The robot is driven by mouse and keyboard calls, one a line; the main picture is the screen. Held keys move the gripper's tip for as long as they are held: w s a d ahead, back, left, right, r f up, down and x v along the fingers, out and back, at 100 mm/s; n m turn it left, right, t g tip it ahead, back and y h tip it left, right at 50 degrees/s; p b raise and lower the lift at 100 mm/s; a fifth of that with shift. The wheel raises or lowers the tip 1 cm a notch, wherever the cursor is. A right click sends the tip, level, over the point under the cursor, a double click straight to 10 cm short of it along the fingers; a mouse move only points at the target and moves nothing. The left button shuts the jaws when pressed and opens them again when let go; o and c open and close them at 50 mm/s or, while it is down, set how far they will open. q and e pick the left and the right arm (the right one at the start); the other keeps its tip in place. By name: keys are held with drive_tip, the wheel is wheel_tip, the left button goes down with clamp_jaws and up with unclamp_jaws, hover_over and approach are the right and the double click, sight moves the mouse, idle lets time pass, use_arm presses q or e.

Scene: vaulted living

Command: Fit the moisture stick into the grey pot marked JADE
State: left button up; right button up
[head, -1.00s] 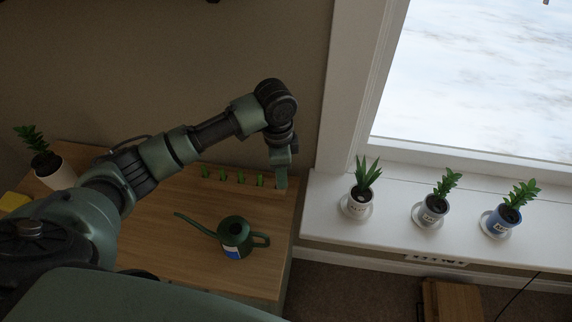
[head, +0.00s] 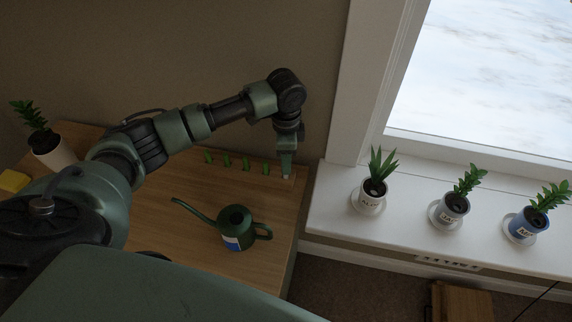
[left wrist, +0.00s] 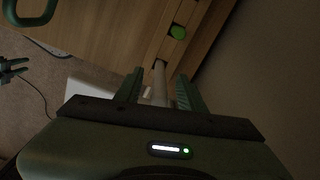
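My left gripper (head: 286,172) is over the right end of the wooden rack (head: 292,183). In the left wrist view its fingers (left wrist: 160,88) stand either side of a pale moisture stick shaft (left wrist: 159,82). The shaft runs out of a rack slot, and a length of it shows above the wood. A two-pronged green shape at the left wrist view's left edge looks like my right gripper (left wrist: 14,71), prongs apart.
Several other green-headed sticks (head: 226,161) stand in the rack. A green watering can (head: 236,229) is in front of it on the table. A white pot (head: 371,201) and a blue pot (head: 521,231) flank the grey one. A gap separates table and sill (head: 404,236).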

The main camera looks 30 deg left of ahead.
use_arm(q)
drive_tip(key=shift+f, duration=1.85)
clamp_jaws()
drive_tip(key=shift+r, duration=0.1)
